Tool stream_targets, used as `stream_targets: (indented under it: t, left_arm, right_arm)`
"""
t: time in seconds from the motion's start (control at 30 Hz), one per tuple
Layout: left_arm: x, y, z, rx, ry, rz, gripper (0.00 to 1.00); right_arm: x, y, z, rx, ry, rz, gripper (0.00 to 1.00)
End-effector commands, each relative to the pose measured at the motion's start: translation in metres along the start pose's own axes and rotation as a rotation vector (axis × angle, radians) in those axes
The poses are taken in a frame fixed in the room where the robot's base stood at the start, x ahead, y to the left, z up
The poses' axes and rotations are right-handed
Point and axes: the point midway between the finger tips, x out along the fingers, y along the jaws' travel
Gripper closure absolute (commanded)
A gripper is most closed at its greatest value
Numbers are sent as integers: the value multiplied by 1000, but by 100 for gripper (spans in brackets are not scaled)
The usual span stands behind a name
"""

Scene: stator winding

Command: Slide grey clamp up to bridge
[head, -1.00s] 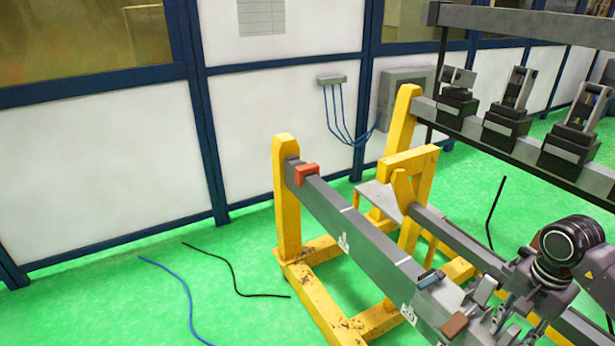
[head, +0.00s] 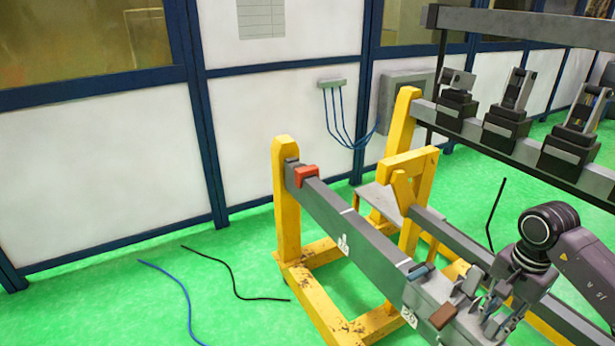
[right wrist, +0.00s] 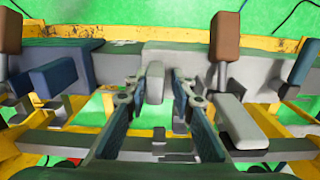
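The grey clamp (head: 432,290) sits on the long grey beam (head: 365,232), with a blue handle (head: 421,271), a brown handle (head: 443,316) and a grey handle (head: 472,281). My right gripper (head: 488,303) is at the clamp's right side. In the right wrist view, its two dark fingers (right wrist: 156,88) stand apart on both sides of a grey handle (right wrist: 153,78); gaps show, and contact cannot be told. A red-orange block (head: 306,174) straddles the beam's far end, with bare beam between. I cannot tell which part is the bridge. My left gripper is not in view.
A yellow post (head: 287,200) stands at the beam's far end. A second beam (head: 450,235) and yellow frame (head: 412,165) run beside it on the right. Black fixtures (head: 507,125) stand on a rear rail. Cables (head: 235,280) lie on the green floor at left.

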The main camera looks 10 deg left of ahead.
Motion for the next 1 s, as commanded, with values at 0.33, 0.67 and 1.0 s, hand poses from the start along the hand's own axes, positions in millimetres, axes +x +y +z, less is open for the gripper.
stream_targets:
  t: [0.33,0.67,1.0]
  left_arm:
    - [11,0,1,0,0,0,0]
    - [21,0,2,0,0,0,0]
    - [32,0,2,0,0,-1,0]
  right_arm:
    - [0,-38,0,-2,2,-4,80]
    - [0,-71,1,-2,3,-5,80]
    - [0,-105,1,-1,2,-4,80]
